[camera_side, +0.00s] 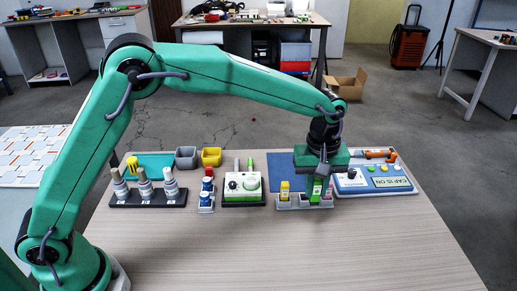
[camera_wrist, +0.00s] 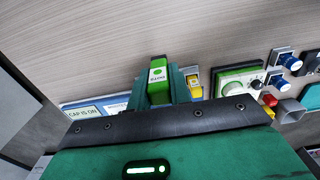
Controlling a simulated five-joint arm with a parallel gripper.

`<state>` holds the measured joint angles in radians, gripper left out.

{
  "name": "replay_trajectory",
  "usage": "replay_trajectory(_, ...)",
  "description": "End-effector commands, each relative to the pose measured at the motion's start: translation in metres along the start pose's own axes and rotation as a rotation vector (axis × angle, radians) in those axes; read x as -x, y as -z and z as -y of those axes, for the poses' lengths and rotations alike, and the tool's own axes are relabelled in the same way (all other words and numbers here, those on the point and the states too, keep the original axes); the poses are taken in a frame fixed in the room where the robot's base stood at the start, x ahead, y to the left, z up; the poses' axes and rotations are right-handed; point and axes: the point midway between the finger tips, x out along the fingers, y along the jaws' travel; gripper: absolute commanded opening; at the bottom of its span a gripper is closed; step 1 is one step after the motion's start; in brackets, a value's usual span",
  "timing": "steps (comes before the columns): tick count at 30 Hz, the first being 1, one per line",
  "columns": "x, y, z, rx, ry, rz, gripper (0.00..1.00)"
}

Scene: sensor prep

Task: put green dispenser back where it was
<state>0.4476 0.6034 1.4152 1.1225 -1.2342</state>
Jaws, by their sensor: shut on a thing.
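The green dispenser (camera_side: 315,194) is upright between the jaws of my gripper (camera_side: 319,181), which is shut on it. In the wrist view the green dispenser (camera_wrist: 158,83) shows a white label with a green dot. My gripper partly hides the holder's right end.
A blue-and-white panel (camera_side: 375,181) reading "CAP IS ON" is close on the right. A green-and-white device (camera_side: 242,188) with a black knob is to the left. The table's front is clear.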

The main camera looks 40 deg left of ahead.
Motion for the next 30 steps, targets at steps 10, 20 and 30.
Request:
replay_trajectory(10,-0.034,0.057,-0.002,0.003,0.001,0.001,0.05)
replay_trajectory(20,-0.057,0.095,-0.004,0.001,0.0,0.0,0.05)
replay_trajectory(30,-0.063,0.098,-0.004,-0.001,0.002,0.001,0.05)
